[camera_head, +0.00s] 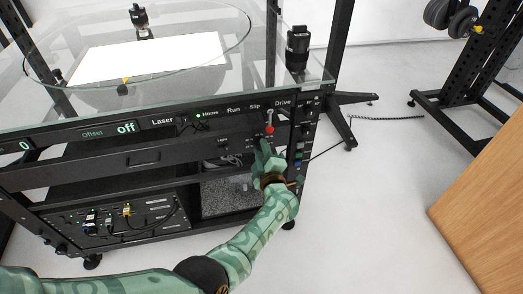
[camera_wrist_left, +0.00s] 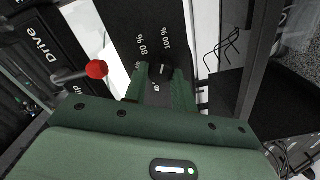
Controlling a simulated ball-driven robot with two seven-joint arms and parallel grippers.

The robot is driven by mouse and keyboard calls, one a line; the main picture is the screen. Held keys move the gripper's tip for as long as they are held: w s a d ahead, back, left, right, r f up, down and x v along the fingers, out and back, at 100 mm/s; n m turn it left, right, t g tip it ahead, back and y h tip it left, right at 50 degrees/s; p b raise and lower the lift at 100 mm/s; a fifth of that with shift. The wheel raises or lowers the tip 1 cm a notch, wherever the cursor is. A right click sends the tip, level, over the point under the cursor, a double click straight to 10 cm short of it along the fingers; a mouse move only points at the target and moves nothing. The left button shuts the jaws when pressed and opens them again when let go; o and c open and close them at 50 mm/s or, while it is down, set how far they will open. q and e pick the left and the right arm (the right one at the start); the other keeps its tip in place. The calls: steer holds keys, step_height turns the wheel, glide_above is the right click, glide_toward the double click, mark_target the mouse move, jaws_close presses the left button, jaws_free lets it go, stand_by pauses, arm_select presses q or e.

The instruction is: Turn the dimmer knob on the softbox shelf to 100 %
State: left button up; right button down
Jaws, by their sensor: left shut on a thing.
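My left gripper (camera_head: 264,152) reaches up to the right end of the rack's front, below the Drive label. In the left wrist view its two green fingers (camera_wrist_left: 160,84) are shut on the small dark dimmer knob (camera_wrist_left: 159,73), one on each side. White marks reading 80 % and 100 % show on the dark panel (camera_wrist_left: 152,22) beyond the knob. Where the knob's pointer stands I cannot tell. In the head view the gripper hides the knob. My right gripper is in neither view.
A lever with a red ball tip (camera_wrist_left: 96,69) stands close beside the gripper; it also shows in the head view (camera_head: 269,128). A glass turntable top (camera_head: 205,85) lies above the rack. A wooden surface (camera_head: 485,205) is at the right.

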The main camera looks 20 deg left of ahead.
arm_select(q)
steer(key=shift+d+m, duration=0.1)
steer(key=shift+m, duration=0.3)
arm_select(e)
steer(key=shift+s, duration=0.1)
arm_select(q)
steer(key=o, duration=1)
steer(key=shift+f, duration=0.1)
